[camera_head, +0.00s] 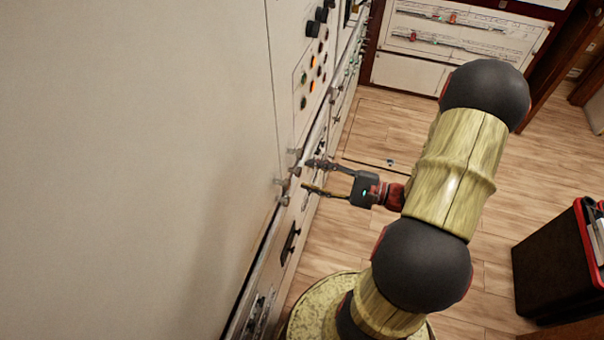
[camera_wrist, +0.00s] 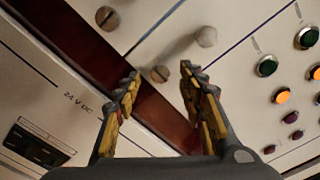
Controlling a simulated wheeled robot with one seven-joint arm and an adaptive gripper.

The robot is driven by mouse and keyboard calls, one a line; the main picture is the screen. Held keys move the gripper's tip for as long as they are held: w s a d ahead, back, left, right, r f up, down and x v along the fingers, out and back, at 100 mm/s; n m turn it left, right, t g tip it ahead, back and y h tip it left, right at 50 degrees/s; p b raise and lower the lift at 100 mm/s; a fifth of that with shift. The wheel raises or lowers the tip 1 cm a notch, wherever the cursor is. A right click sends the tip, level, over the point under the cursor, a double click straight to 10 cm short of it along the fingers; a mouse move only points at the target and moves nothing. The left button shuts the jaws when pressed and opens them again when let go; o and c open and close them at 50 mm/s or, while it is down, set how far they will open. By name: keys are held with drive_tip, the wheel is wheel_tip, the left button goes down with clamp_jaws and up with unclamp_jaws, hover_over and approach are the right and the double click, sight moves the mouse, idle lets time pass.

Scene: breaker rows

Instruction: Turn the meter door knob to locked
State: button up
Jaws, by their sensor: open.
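My gripper (camera_head: 308,175) is open, its two fingers pointing left at the panel wall. Contact cannot be told. A second slotted knob (camera_wrist: 107,18) lies up and left, and a plain grey knob (camera_wrist: 206,36) up and right. No label shows which one is the meter door knob. In the head view small knobs (camera_head: 281,183) stick out from the panel edge just left of the fingers.
Green, orange and dark round buttons (camera_wrist: 283,96) fill the panel at right in the wrist view. A panel marked 24 V DC (camera_wrist: 77,102) is at left. A dark red-rimmed cart (camera_head: 550,262) stands at right in the head view. The wooden floor (camera_head: 375,128) between is mostly clear.

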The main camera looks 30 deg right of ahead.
sight(300, 173)
drive_tip(key=shift+x, duration=1.65)
clamp_jaws()
